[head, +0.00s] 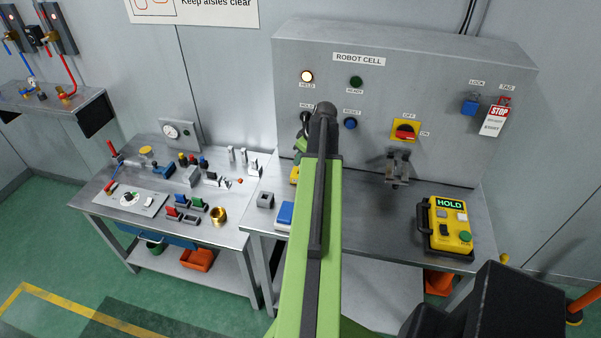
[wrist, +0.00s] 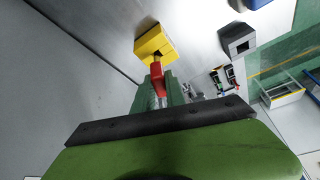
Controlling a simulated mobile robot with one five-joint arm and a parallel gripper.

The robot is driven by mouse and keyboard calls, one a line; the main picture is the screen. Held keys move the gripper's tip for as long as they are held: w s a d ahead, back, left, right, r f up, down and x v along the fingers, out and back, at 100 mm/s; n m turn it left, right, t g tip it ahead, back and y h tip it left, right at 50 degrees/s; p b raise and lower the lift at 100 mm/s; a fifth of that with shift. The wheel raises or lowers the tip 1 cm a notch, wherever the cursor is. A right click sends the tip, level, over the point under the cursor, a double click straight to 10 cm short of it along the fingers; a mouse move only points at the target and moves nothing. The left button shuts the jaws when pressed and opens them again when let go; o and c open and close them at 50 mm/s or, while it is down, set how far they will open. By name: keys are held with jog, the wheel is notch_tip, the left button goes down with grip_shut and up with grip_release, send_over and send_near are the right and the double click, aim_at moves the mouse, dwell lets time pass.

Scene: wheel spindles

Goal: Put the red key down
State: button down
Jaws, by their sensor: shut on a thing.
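The red key (wrist: 157,80) shows in the wrist view between the green fingers of my gripper (wrist: 164,90), which is shut on it. The far end of the key meets or overlaps a yellow block (wrist: 153,41) with a dark spot on its near side. I cannot tell whether the key touches the block or sits in it. In the head view my arm hides the key, most of my gripper and most of the yellow block (head: 293,174).
A grey block with a square hole (head: 265,201) and a blue-topped block (head: 285,212) stand on the bench left of my arm. A yellow HOLD pendant (head: 450,226) stands at the right. The ROBOT CELL panel (head: 430,90) rises behind. Bare bench (head: 380,222) lies between arm and pendant.

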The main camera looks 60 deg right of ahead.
jog(key=shift+w+f, duration=0.1)
jog(key=shift+w, duration=0.05)
notch_tip(320, 180, down, 4)
jog(key=b, duration=0.4)
jog(key=shift+f, duration=0.15)
jog(key=shift+r, duration=0.2)
jog(key=shift+f, duration=0.1)
jog(key=c, duration=1.8)
grip_release()
jog(key=shift+f, duration=0.1)
jog(key=o, duration=0.4)
jog(key=shift+o, duration=0.2)
